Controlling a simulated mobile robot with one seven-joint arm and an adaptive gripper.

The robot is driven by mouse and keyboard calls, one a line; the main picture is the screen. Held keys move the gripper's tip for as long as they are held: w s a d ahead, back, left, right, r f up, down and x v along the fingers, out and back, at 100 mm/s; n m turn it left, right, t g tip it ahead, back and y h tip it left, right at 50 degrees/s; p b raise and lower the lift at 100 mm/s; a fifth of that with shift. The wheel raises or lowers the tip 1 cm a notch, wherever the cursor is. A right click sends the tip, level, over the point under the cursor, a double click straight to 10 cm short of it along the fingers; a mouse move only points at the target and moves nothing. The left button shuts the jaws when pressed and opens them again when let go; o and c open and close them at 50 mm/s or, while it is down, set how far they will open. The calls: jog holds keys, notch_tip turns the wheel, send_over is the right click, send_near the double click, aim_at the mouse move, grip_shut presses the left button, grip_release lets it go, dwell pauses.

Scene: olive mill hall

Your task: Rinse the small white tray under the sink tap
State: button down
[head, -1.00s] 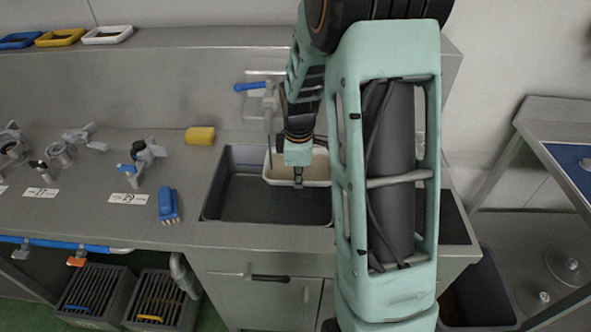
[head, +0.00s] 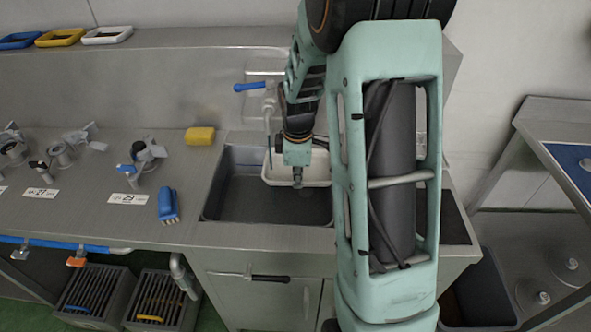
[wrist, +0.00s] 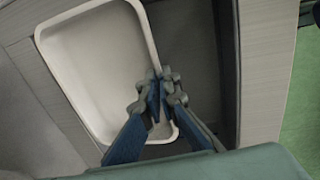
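The small white tray (head: 318,172) is at the back of the grey sink basin (head: 245,200), tilted, partly hidden by my arm. In the wrist view the tray (wrist: 95,65) fills the upper left, its inside bare. My gripper (head: 297,183) is at the tray's near edge. In the wrist view its blue fingers (wrist: 160,95) are close together with the tray's rim between them. The tap (head: 270,104), with a blue lever (head: 250,87), rises behind the tray's left end. A thin pale line hangs below it; I cannot tell whether it is water.
A yellow sponge (head: 200,136) and a blue brush (head: 168,206) lie on the counter left of the sink. Several metal valve fittings (head: 60,155) stand farther left. Blue, yellow and white trays (head: 107,35) rest on the back ledge. The basin's front left is clear.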

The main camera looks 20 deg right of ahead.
jog(key=shift+d, duration=0.1)
jog(key=s+a, duration=0.1)
jog(key=s, duration=0.7)
jog(key=shift+b, duration=0.3)
dwell(0.3)
dwell(0.8)
jog(key=shift+r, duration=0.1)
jog(key=s+r, duration=0.1)
jog(key=s+r+p, duration=0.1)
jog(key=s+p, duration=0.1)
jog(key=shift+a+r, duration=0.25)
jog(key=shift+r, duration=0.15)
jog(key=shift+s+a+r+p, duration=0.1)
jog(key=shift+s+r+p, duration=0.2)
jog(key=shift+s+p, duration=0.15)
jog(key=shift+s+a+r+p, duration=0.1)
jog(key=shift+s+r+p, duration=0.2)
jog(key=shift+s, duration=0.2)
jog(key=shift+w, duration=0.1)
